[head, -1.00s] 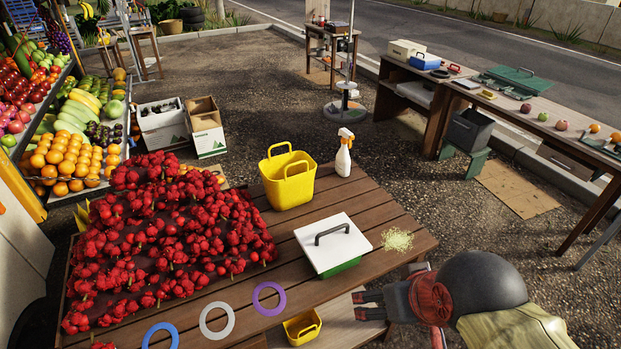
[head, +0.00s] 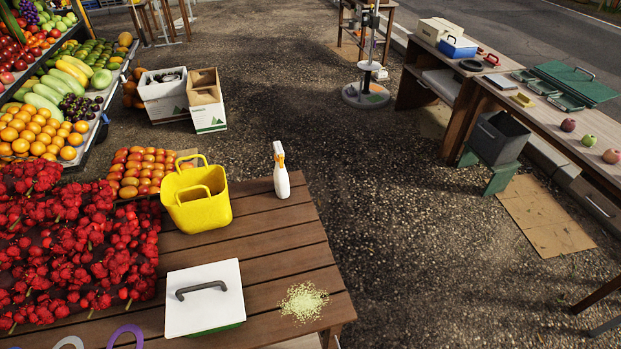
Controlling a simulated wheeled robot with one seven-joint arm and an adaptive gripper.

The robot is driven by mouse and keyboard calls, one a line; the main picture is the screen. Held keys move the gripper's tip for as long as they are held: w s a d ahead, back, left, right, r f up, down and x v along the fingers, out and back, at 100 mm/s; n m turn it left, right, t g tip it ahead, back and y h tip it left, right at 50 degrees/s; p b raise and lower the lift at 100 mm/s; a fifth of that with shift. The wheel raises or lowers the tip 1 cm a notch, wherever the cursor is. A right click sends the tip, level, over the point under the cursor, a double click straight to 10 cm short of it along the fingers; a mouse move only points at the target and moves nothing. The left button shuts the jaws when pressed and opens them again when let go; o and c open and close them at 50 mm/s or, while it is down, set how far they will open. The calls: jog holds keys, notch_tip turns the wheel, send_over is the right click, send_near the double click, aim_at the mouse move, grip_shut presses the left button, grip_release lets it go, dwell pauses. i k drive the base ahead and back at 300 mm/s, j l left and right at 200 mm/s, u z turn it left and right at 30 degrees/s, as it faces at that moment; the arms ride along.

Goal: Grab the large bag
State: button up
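A large yellow bag (head: 198,207) with two loop handles stands upright and open-topped on the wooden slat table (head: 285,237), near its far edge. Its inside is mostly hidden by its front wall and shows no clear contents. It is the only yellow bag in view now. My gripper is not in view, so its state does not show.
A white spray bottle (head: 281,172) stands right of the bag. A white lidded box (head: 205,299) with a grey handle and a pale green crumb pile (head: 303,302) lie nearer. Red fruit (head: 75,245) heaps at left. Gravel ground (head: 420,240) right of the table is open.

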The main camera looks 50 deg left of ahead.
aim_at(190, 199)
jog(key=i+l+z, duration=0.1)
jog(key=i, duration=0.35)
jog(key=i+l, duration=0.2)
jog(key=i, duration=0.3)
jog(key=i+j+u, duration=0.1)
jog(key=i+u, duration=0.45)
jog(key=u, duration=0.3)
jog(key=i+u, duration=0.4)
jog(key=i+l+u, duration=0.2)
jog(key=u, duration=0.25)
jog(key=i+j+u, duration=0.15)
jog(key=u, duration=0.3)
jog(key=i+j+u, duration=0.1)
jog(key=i+u, duration=0.15)
jog(key=u, duration=0.2)
jog(key=i+u, duration=0.2)
jog(key=u, duration=0.3)
jog(key=i+u, duration=0.2)
jog(key=u, duration=0.25)
jog(key=i+l+u, duration=0.2)
jog(key=u, duration=0.25)
jog(key=i+u, duration=0.25)
jog(key=i+l+u, duration=0.1)
jog(key=u, duration=0.2)
jog(key=i, duration=0.1)
